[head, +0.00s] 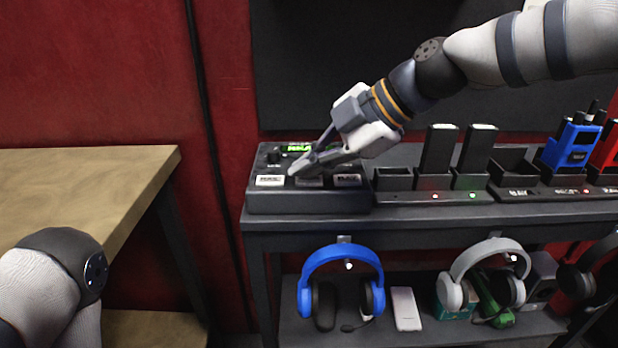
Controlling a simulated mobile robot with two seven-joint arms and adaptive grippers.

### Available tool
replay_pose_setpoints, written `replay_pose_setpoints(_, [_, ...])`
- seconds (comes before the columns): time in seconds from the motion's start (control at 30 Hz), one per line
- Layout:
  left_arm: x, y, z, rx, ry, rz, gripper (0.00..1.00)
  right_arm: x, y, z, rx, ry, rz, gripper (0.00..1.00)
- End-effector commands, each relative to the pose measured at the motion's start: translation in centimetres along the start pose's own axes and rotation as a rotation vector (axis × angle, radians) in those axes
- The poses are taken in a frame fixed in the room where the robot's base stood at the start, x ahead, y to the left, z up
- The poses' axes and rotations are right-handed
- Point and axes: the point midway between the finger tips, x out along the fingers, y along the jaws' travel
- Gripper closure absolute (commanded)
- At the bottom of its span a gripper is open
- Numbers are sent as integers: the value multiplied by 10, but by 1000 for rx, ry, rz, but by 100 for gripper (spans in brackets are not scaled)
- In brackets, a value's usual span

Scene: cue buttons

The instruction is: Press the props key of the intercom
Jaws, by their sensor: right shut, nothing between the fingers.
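The intercom (262,202) is a dark box at the left end of the shelf top, with a lit green display (298,149) and a knob. The labels are too small to read surely, so I cannot tell which is props. My right gripper (294,171) is shut and empty, its tips low over the front keys, between the left and middle ones. It partly hides the middle key; contact is unclear. My left gripper is out of view.
Right of the intercom stand chargers with two dark handsets (438,150), a blue radio (571,146) and a red one. Blue headphones (341,257) and grey headphones (485,257) hang below. A wooden table (70,185) stands at left, with a gap between.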

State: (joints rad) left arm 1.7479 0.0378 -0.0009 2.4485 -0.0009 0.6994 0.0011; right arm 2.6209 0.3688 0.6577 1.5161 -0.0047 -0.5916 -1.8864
Motion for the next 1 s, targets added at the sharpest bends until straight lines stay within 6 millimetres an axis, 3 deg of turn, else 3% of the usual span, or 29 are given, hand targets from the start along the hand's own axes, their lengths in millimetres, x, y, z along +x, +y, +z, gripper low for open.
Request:
replay_pose_setpoints(0.63, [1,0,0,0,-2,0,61,3,-3,2,1,0,-2,100])
replay_pose_setpoints(1.0, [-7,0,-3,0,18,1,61,-9,6,-6,-3,-1,0,100])
